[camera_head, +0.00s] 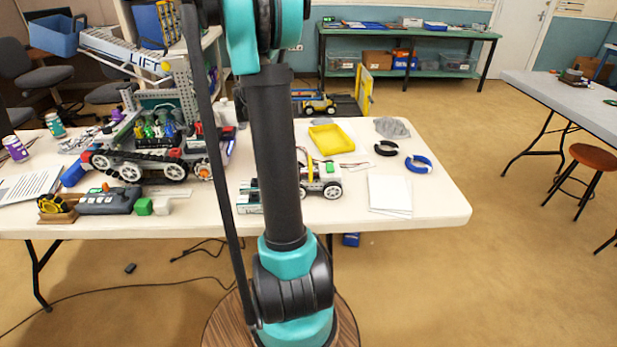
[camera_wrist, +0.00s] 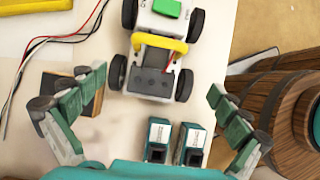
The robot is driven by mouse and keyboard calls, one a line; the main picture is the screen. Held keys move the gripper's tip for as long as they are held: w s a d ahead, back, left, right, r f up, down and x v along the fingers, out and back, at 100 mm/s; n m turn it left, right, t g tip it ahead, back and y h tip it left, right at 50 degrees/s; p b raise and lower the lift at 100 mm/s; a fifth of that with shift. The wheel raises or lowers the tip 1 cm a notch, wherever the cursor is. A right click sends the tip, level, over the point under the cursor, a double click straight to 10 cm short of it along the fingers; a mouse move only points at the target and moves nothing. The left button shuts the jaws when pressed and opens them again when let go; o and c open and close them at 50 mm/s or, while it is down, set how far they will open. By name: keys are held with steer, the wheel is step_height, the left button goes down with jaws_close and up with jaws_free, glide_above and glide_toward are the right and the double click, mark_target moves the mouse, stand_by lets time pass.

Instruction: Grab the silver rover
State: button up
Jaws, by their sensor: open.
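The silver rover (camera_wrist: 166,25) is light grey, with black wheels, a green block on top and a yellow bar over a dark rear deck. It stands on the white table (camera_head: 447,205). In the head view the rover (camera_head: 320,184) is partly hidden behind my arm. My gripper (camera_wrist: 155,84) is open in the wrist view, with one green, jointed finger at the left and one at the right. The rover's dark end lies between and ahead of the fingertips, and nothing is held. The gripper is not visible in the head view.
Two teal-and-white blocks (camera_wrist: 160,140) lie between the fingers. Red, black and white wires (camera_wrist: 62,38) run left of the rover. A yellow tray (camera_head: 331,139), white sheets (camera_head: 389,194) and a blue ring (camera_head: 418,164) are nearby. A large tracked robot (camera_head: 150,160) stands left.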

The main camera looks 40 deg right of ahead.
glide_toward(314, 176)
steer(key=s+f, duration=0.2)
steer(key=s, duration=0.1)
steer(key=shift+f, duration=0.4)
steer(key=shift+d+x, duration=0.25)
steer(key=shift+x, duration=2.4)
steer(key=shift+r, duration=0.15)
steer(key=c, duration=1.8)
steer(key=shift+r, duration=0.1)
